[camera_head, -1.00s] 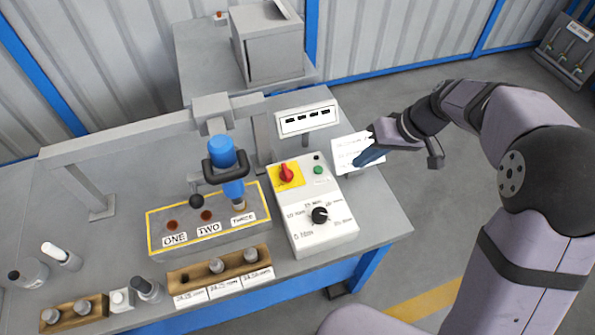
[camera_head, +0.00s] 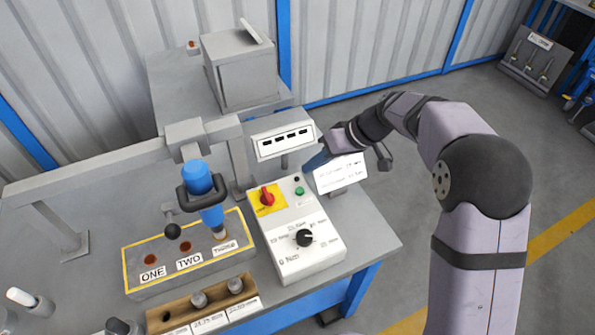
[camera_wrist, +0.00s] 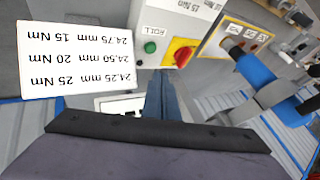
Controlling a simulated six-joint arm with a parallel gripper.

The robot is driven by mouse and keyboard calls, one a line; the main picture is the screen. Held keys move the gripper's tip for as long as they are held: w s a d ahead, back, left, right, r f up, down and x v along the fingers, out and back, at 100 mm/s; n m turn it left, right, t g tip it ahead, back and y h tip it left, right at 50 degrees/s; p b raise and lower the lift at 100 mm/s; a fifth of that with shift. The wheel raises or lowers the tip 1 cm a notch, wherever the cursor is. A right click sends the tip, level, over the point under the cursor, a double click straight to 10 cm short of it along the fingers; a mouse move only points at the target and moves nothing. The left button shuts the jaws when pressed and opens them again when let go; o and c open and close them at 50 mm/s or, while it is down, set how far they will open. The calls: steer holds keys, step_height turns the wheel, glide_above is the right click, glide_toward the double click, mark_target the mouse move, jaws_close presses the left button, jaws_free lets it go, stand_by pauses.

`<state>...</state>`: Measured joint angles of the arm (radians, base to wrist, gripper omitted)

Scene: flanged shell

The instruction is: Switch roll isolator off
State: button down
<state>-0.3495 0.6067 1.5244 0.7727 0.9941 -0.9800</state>
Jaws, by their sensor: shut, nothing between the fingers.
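The roll isolator is a red rotary knob (camera_head: 267,197) on a yellow plate, at the upper left of a pale control box (camera_head: 309,252). It also shows in the wrist view (camera_wrist: 183,55), beside a green button (camera_wrist: 150,47) and a ROLL label. Whether the knob stands at on or off cannot be read. My gripper (camera_head: 317,160) is shut and empty, to the right of and above the isolator, near the display and apart from the knob. Its blue fingers also show in the wrist view (camera_wrist: 162,97), below the knob.
A white card with sizes and torques (camera_head: 340,173) stands close to the right of my gripper. A four-window display (camera_head: 285,141) stands behind the box.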

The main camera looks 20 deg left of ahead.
mark_target(267, 196)
steer(key=p+x, duration=0.2)
steer(key=x, duration=0.7)
steer(key=shift+s+a+f+p, duration=0.1)
steer(key=shift+p, duration=0.25)
steer(key=shift+s+a+p, duration=0.75)
steer(key=shift+s+a, duration=0.6)
steer(key=shift+a, duration=0.05)
